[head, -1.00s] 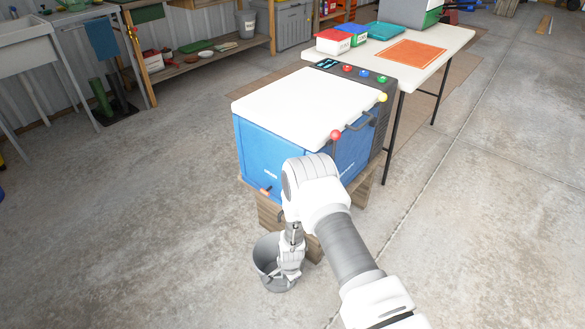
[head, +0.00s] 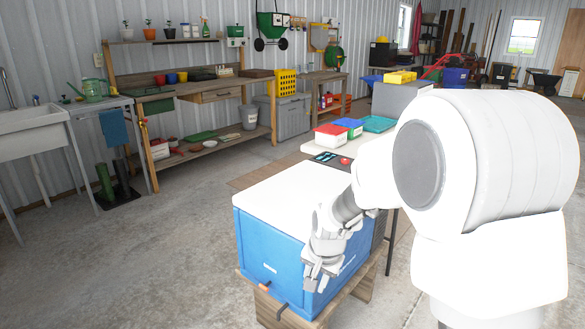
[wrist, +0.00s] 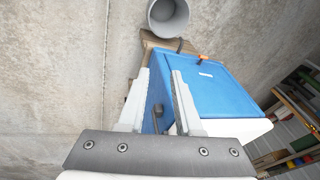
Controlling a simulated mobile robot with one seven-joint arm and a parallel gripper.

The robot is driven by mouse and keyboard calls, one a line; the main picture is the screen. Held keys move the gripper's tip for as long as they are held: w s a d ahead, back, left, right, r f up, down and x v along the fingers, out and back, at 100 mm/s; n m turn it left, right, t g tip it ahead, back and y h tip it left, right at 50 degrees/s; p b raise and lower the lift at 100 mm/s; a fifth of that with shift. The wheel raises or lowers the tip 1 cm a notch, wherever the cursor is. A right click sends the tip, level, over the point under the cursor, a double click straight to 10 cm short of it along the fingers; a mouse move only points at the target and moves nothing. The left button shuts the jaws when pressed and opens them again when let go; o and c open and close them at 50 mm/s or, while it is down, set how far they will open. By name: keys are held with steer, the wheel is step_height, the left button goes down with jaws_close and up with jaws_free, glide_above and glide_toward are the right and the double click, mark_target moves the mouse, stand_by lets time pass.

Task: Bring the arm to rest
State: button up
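My arm is folded up close to the head camera at the right of the head view and hides part of the scene. My gripper (head: 318,284) hangs in front of the blue box's near side. In the wrist view its two fingers (wrist: 160,75) stand apart with nothing between them, so it is open and empty. Beyond the fingers, the wrist view shows the side of the blue box and floor.
The blue box (head: 262,247) with a white lid (head: 280,202) stands on a wooden pallet (head: 272,310). A grey bucket (wrist: 168,16) is on the floor beside it. A white table (head: 318,148) with bins is behind. Open concrete floor (head: 150,250) lies left.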

steer(key=s+d+r+n+t, duration=0.1)
steer(key=s+d+r+n, duration=0.3)
steer(key=s+r, duration=0.9)
steer(key=s+d+r+n+t+h, duration=0.1)
steer(key=s+d+r, duration=0.1)
steer(key=s, duration=0.4)
steer(key=s+d+r+n, duration=0.1)
steer(key=s+d+r, duration=0.15)
steer(key=s, duration=0.35)
step_height(320, 180, up, 22)
steer(key=p, duration=2.2)
steer(key=shift+d+r+p, duration=0.15)
steer(key=shift+r+p, duration=0.05)
steer(key=shift+p, duration=0.1)
steer(key=shift+w, duration=0.1)
